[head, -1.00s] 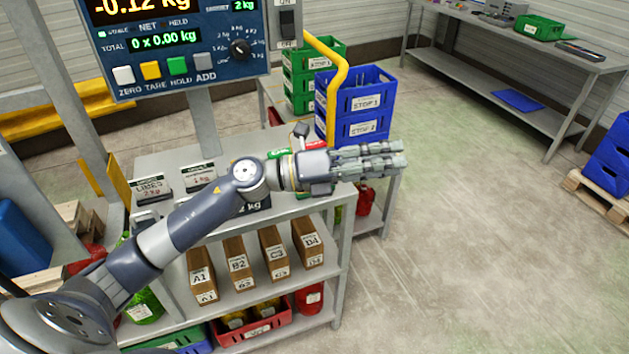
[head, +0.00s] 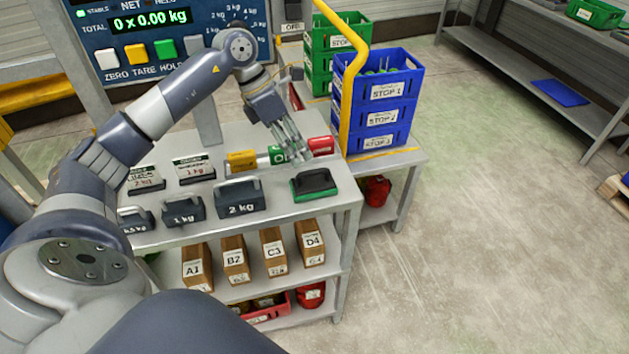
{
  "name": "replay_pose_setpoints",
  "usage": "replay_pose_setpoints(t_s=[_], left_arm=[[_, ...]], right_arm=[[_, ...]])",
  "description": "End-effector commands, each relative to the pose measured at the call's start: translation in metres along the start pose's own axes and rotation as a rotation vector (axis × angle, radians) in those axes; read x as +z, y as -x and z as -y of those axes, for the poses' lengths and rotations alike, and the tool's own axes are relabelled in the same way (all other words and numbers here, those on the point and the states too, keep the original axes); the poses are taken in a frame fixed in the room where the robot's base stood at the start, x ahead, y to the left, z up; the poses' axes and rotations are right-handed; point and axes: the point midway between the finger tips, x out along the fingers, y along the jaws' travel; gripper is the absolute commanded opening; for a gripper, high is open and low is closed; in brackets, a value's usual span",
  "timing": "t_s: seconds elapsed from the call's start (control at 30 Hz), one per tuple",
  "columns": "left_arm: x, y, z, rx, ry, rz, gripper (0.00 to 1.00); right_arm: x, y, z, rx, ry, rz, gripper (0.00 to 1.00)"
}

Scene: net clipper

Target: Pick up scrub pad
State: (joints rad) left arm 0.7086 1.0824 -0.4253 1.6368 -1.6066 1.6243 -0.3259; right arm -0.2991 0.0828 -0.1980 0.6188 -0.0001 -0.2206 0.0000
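The scrub pad (head: 314,193), a green pad with a black top and handle, lies flat at the right front of the grey bench's top shelf. My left gripper (head: 297,160) hangs above the bench, just behind and above the pad, with its fingers pointing down and slightly right. The fingers look spread and hold nothing. They appear apart from the pad. My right gripper is not in view.
Dark weights, including a 2 kg one (head: 241,198), stand left of the pad. Green, yellow and red labelled items (head: 320,146) lie behind it. A yellow post (head: 352,85) and blue crates (head: 384,115) stand at the back right. Labelled boxes (head: 275,250) fill the shelf below.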

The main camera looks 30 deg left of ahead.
Motion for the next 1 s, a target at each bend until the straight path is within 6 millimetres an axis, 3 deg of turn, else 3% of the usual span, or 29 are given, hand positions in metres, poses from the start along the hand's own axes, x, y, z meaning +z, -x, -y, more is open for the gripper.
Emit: replay_pose_setpoints(t_s=[0.07, 0.17, 0.27, 0.53, 0.83, 1.0], left_arm=[[0.000, -0.009, 0.001, -0.003, 0.000, 0.000, 0.35], [0.001, -0.015, 0.001, -0.002, 0.000, 0.001, 0.35], [0.002, -0.024, 0.004, -0.005, 0.000, 0.001, 0.35], [0.004, -0.061, 0.005, -0.003, 0.000, 0.003, 0.35], [0.003, -0.067, 0.005, -0.001, -0.001, 0.003, 0.35], [0.003, -0.067, 0.005, -0.001, -0.001, 0.003, 0.00]], right_arm=[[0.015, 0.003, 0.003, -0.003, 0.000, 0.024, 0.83], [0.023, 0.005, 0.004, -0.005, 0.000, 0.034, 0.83], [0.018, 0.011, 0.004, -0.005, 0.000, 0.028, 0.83], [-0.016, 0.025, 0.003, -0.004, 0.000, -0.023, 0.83], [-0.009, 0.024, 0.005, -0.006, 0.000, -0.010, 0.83], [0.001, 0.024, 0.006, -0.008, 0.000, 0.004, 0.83]])
